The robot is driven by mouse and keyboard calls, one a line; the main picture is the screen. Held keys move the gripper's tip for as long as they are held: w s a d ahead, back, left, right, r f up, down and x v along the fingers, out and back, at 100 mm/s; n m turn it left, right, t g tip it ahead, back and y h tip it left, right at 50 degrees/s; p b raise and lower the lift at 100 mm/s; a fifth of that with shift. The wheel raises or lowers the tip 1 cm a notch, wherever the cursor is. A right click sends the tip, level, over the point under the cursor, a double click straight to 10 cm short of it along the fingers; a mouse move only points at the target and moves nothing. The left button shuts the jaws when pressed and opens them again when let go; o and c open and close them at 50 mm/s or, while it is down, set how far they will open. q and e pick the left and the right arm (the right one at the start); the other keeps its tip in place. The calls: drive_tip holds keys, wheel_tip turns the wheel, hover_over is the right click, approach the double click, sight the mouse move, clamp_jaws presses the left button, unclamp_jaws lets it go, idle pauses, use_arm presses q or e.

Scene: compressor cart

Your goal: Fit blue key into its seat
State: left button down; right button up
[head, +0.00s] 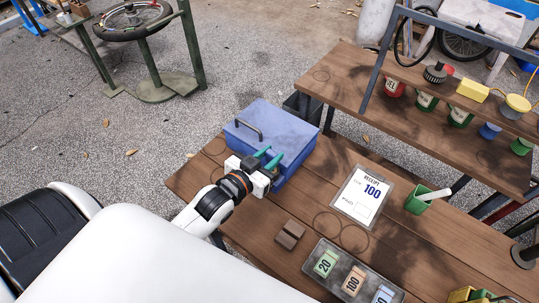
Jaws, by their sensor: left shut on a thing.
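A blue metal box (284,125) with a dark handle on its lid stands on the wooden table. My left gripper (268,158) is at the box's near side, its green fingers pointing at the front face. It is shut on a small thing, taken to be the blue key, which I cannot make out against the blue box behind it. The key's seat is also not visible; the gripper covers part of the box's front. I cannot tell whether key and box touch. My right gripper is not in view.
On the table (335,232) lie a receipt board (358,204), a brown block (289,235) and a tray of number cards (325,263). A shelf bench (345,72) with several jars is behind. The table's middle is mostly clear.

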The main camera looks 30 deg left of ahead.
use_arm(q)
drive_tip(key=shift+p, duration=0.4)
idle(0.5)
drive_tip(key=shift+p, duration=0.55)
idle(0.5)
drive_tip(key=shift+f+b, duration=0.9)
drive_tip(key=shift+f, duration=0.8)
drive_tip(key=c, duration=1)
unclamp_jaws()
drive_tip(key=shift+c, duration=0.2)
drive_tip(key=shift+s, duration=0.15)
